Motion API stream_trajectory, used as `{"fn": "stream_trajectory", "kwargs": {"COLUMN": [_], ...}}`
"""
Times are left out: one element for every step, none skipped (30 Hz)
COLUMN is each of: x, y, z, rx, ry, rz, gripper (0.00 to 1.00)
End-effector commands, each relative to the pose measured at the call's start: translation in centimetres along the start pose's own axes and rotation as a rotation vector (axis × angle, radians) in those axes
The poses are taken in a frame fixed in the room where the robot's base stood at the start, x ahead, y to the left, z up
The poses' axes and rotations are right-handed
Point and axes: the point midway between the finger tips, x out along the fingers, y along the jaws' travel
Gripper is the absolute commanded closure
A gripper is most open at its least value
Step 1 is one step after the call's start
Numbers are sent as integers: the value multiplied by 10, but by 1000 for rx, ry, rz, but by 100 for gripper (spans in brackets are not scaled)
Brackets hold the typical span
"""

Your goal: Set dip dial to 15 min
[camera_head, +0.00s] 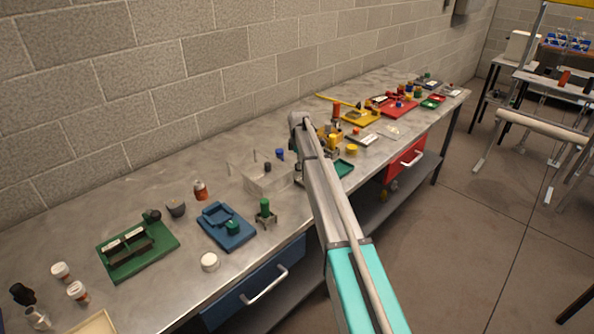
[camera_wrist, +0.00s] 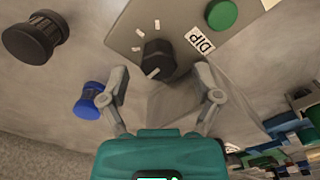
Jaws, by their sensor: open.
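The dip dial (camera_wrist: 159,56) is a round black knob on a grey panel (camera_wrist: 118,35) in the wrist view. Its white pointer line is on the lower side, towards the picture's lower left. Small white marks stand around its upper left; any numbers are too small to read. A white DIP label (camera_wrist: 200,40) is to its right. My gripper (camera_wrist: 162,74) is open, with one finger at each side below the dial; I see no clear contact. In the head view my arm reaches over the bench, and I cannot make out the gripper or dial.
A green button (camera_wrist: 221,14) is above the DIP label. A black ribbed knob (camera_wrist: 33,40) and a blue knob (camera_wrist: 90,100) are left of my gripper. On the bench (camera_head: 130,205) stand a green tray (camera_head: 160,238), a blue tray (camera_head: 240,238) and a clear box (camera_head: 262,186).

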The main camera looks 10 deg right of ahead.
Motion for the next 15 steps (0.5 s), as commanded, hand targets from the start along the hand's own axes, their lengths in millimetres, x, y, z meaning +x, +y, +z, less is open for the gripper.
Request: {"fn": "stream_trajectory", "kwargs": {"x": [7,9,11,12,14,15,16,16,17,18,18,18,18,18,18], "y": [0,0,0,0,0,0,0,0,0,0,0,0,0,0,0], "z": [0,0,0,0,0,0,0,1,1,1,1,1,1,1,1], "rx": [0,0,0,0,0,1,1,1,1,1,1,1,1,1,1], "ry": [0,0,0,0,0,0,0,0,0,0,0,0,0,0,0], "rz": [0,0,0,0,0,0,0,0,0,0,0,0,0,0,0], "gripper": [19,19,19,19,19,19,19,19,19,19,19,19,19,19,19]}}
